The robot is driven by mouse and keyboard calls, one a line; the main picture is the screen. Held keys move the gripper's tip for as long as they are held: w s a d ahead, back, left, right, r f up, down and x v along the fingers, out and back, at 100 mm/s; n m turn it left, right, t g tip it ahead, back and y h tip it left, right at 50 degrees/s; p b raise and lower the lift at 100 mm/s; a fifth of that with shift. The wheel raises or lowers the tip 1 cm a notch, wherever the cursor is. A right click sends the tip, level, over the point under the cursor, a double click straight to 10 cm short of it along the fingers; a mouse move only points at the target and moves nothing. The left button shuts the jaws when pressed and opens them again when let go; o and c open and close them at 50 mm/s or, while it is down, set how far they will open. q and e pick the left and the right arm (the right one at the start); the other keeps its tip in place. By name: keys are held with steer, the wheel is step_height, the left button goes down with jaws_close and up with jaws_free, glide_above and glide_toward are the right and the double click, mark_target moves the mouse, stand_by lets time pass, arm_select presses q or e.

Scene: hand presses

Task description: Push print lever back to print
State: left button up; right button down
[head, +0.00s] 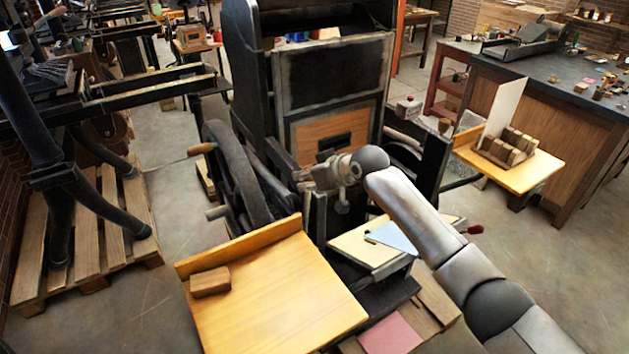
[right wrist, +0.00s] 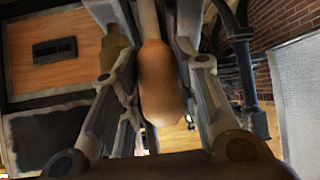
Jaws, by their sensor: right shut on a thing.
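The black hand press (head: 335,75) stands in the middle of the head view, with a wooden panel framed in its upright face. My right gripper (head: 304,180) is in front of that panel, reaching in from the lower right. In the right wrist view, a rounded wooden lever handle (right wrist: 160,85) lies between the fingers of my right gripper (right wrist: 150,30), which is shut on it. In the head view the handle is hidden by the gripper and arm. My left gripper is not in view.
A wooden feed board (head: 275,295) with a small wood block (head: 210,281) is in front at left. A cream board with a blue sheet (head: 393,239) lies below my right arm. A side shelf (head: 525,175) holds wood blocks. A wheel (head: 235,175) flanks the press.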

steer(key=shift+w+a+r+g, duration=0.1)
steer(key=shift+w+a+g, duration=0.3)
steer(key=shift+w+a, duration=0.25)
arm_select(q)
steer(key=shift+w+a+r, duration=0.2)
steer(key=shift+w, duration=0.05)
arm_select(e)
steer(key=shift+w+r, duration=0.1)
steer(key=shift+r, duration=0.05)
steer(key=c, duration=1.3)
jaws_free()
steer(key=shift+c, duration=0.2)
steer(key=shift+o, duration=1.3)
steer(key=shift+w+a, duration=0.1)
steer(key=shift+w, duration=0.05)
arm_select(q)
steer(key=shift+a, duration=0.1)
